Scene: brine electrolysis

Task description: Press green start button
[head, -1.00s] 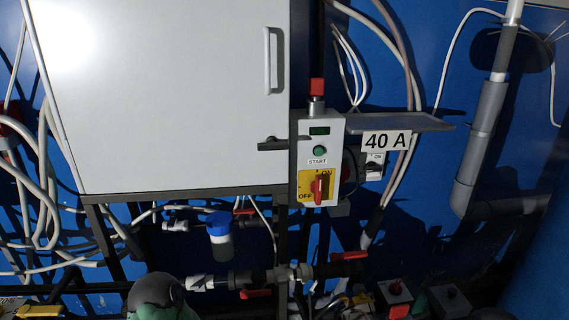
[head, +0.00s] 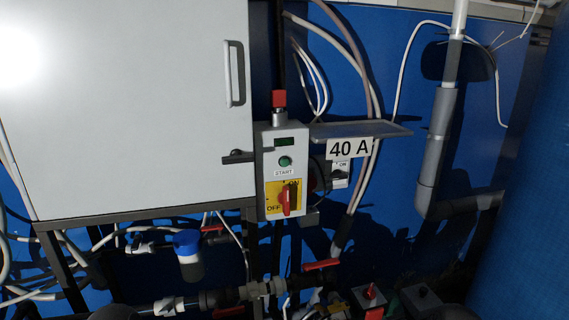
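The green start button (head: 285,161) is a small round button on the front of a grey control box (head: 267,187). A START label (head: 284,172) sits just below it, and a small dark display (head: 285,141) with green marks is above it. Nothing covers the button. Below the label, a red rotary switch (head: 284,202) sits on a yellow plate marked ON and OFF; I cannot tell its setting surely. Neither of my grippers can be made out in the head view.
A large white cabinet (head: 130,110) with a handle (head: 234,73) stands left of the box. A shelf (head: 365,130) with a 40 A sign (head: 349,149) juts out at right. A grey pipe (head: 436,140) runs further right. Pipes and red-handled valves (head: 321,264) lie below.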

